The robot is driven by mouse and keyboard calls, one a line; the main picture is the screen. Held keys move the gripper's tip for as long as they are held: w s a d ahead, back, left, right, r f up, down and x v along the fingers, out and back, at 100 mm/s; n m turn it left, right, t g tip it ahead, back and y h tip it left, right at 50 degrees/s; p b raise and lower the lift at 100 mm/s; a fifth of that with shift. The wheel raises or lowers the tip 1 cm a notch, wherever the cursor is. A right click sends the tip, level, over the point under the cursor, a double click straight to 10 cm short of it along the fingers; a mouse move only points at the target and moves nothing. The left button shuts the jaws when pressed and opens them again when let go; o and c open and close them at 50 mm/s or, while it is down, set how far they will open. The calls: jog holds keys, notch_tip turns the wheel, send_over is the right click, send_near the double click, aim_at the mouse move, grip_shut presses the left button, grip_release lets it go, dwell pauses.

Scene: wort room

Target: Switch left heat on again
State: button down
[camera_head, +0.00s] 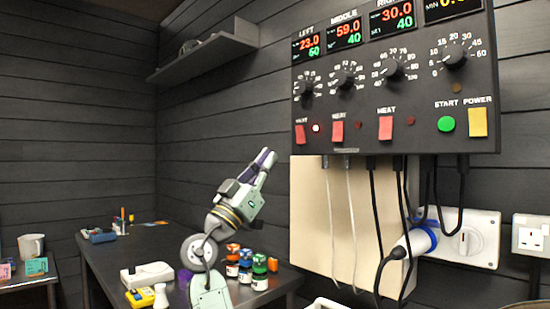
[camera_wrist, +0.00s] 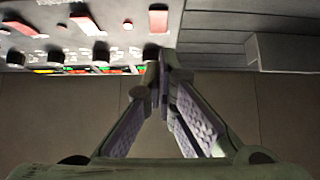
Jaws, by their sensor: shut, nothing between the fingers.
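The dark control panel (camera_head: 440,105) hangs on the wall at upper right in the head view. Its left display (camera_head: 309,45) reads 23.0 in red above 60 in green. The left red heat switch (camera_head: 300,132) sits at the panel's lower left, and the small lamp (camera_head: 316,128) beside it looks bright. In the wrist view the panel appears upside down, with the left heat switch (camera_wrist: 158,18) at top. My gripper (camera_head: 268,158) is shut and empty, below and left of the panel. Its fingertips meet below the rightmost knob in the wrist view (camera_wrist: 162,62); contact is not visible.
The middle (camera_head: 338,131) and right (camera_head: 386,127) heat switches, with dim lamps, are close by. Also there are knobs, a green start button (camera_head: 446,124) and a yellow power switch (camera_head: 478,122). Cables hang below. Several jars stand on the dark table (camera_head: 115,260).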

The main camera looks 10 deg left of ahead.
jog(key=b+v, duration=0.1)
jog(key=v, duration=0.4)
jog(key=shift+w+d+f, duration=0.15)
